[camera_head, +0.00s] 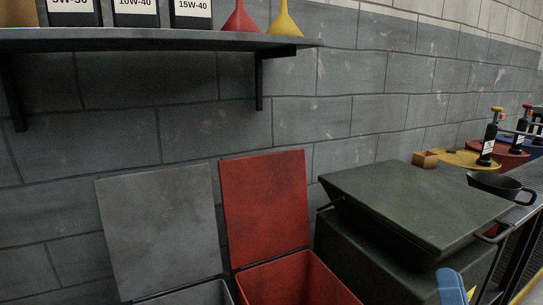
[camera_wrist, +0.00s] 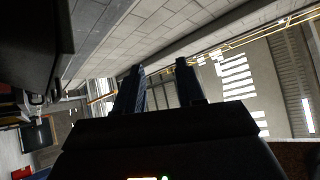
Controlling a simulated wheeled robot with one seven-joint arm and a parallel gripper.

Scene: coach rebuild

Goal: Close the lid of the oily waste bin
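No label shows which bin is the oily waste bin. In the head view, a red bin (camera_head: 290,283) stands at the bottom centre, its red lid (camera_head: 265,205) up and leaning back near the wall. Left of it a grey bin (camera_head: 195,296) has its grey lid (camera_head: 160,238) up in the same way. Both bins are cut off by the lower edge. My gripper (camera_wrist: 160,70) shows in the wrist view with two dark fingers apart and nothing between them. A blue piece at the lower right of the head view may be part of my arm. The gripper touches no lid in view.
A dark green chest (camera_head: 418,205) with a broad slanted top stands right of the red bin. A shelf (camera_head: 150,41) with oil containers and funnels juts from the block wall above. A black pan (camera_head: 495,186) and pump bottles stand at the right.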

